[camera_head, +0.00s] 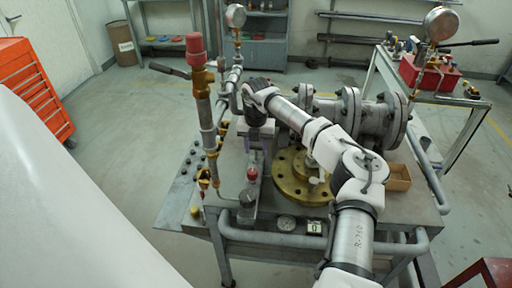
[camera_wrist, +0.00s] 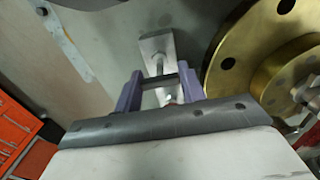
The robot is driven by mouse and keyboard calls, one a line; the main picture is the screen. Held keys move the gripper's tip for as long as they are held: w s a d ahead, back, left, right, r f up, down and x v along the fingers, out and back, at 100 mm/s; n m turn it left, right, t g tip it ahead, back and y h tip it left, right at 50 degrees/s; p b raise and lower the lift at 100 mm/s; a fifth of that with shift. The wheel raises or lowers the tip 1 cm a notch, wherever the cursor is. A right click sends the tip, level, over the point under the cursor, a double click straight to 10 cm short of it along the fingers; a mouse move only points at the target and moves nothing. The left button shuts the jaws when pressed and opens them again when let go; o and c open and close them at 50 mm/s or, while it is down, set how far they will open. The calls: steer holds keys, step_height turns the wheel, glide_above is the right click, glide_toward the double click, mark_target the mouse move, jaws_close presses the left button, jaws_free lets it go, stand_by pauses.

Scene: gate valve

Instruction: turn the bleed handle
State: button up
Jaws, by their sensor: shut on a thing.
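My gripper (camera_head: 253,160) points down over the left half of the bench, just left of the brass flange. A small fitting with a red knob (camera_head: 252,174) stands directly below the fingers on a grey block (camera_head: 246,207). In the wrist view, my two purple fingers (camera_wrist: 160,86) are closed in on a thin dark bar between them, which I take for the bleed handle (camera_wrist: 162,79). A metal stem (camera_wrist: 158,64) and a pale plate (camera_wrist: 156,44) lie beyond it. A trace of red shows at the gripper's edge. The handle's turn angle is hidden.
The brass flange (camera_head: 290,190) sits close right of my gripper, with grey flanged pipe (camera_head: 350,115) behind. A tall pipe with a red cap (camera_head: 194,48) stands to the left. An open box (camera_head: 397,178) sits at right.

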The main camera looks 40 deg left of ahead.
steer(key=shift+r, duration=0.1)
steer(key=o, duration=1)
step_height(320, 180, up, 14)
steer(key=b, duration=0.3)
